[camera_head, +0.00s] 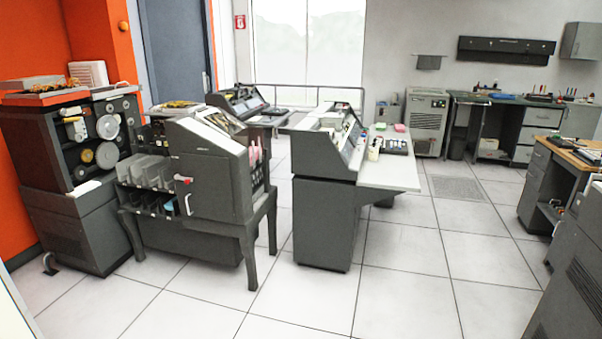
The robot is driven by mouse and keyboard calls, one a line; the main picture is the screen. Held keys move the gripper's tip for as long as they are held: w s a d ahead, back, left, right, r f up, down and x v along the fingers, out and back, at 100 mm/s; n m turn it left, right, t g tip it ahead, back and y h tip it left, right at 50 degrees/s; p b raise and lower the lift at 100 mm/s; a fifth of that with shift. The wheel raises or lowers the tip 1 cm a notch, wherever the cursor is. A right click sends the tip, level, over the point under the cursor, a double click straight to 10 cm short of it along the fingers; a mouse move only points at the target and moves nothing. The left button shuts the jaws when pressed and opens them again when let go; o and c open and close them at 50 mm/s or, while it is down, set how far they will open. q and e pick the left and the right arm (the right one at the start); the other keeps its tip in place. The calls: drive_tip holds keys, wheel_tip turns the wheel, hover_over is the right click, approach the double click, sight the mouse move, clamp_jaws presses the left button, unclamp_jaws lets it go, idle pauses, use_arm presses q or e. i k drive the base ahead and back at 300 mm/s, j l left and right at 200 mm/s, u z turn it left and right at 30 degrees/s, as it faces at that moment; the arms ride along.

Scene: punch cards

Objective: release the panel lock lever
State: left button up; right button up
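A grey card machine on legs (218,190) stands left of the middle, with open card pockets on its left part. A small white lever with a red tip (183,179) sticks out from its front side. A pale upright handle (188,204) is just below it. I cannot tell for sure which of these is the panel lock lever. Neither of my grippers is in view, and nothing touches the machine.
A dark reel machine (70,220) stands at the left by the orange wall. A grey console (325,210) with a white desktop (395,175) stands right of the card machine. Workbenches and cabinets (545,175) line the right. The tiled floor (300,300) in front is clear.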

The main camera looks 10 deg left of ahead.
sight(182, 179)
drive_tip(key=i+u, duration=0.4)
drive_tip(key=i+l+u, duration=0.15)
drive_tip(key=i+u, duration=0.3)
drive_tip(key=i+l+u, duration=0.4)
drive_tip(key=i+j+z, duration=0.1)
drive_tip(key=z, duration=0.45)
drive_tip(key=i+j+z, duration=0.8)
drive_tip(key=j, duration=0.2)
drive_tip(key=i+j, duration=0.1)
drive_tip(key=j, duration=0.2)
drive_tip(key=i+j, duration=0.1)
drive_tip(key=j, duration=0.25)
